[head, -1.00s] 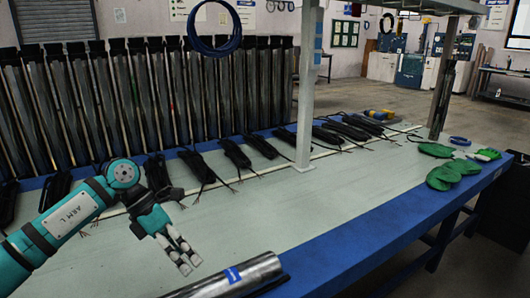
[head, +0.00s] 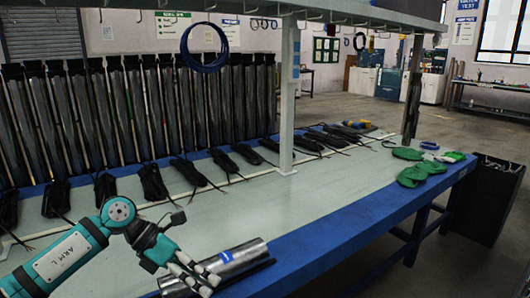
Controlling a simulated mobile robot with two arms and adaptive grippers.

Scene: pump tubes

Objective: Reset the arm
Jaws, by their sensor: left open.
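My left gripper (head: 205,278) reaches in from the lower left, its fingers apart. It is over or beside the left end of a shiny metal pump tube (head: 240,256) with a blue label, which lies at the front edge of the workbench (head: 330,198). I cannot tell whether the fingers touch the tube. Part of the tube is hidden behind the fingers. My right gripper does not show.
Several black cable bundles (head: 153,182) lie in a row along the bench's back. A grey post (head: 287,100) stands on the bench. Green gloves (head: 412,175) lie at the far right end. A black bin (head: 484,200) stands beyond it. The bench middle is clear.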

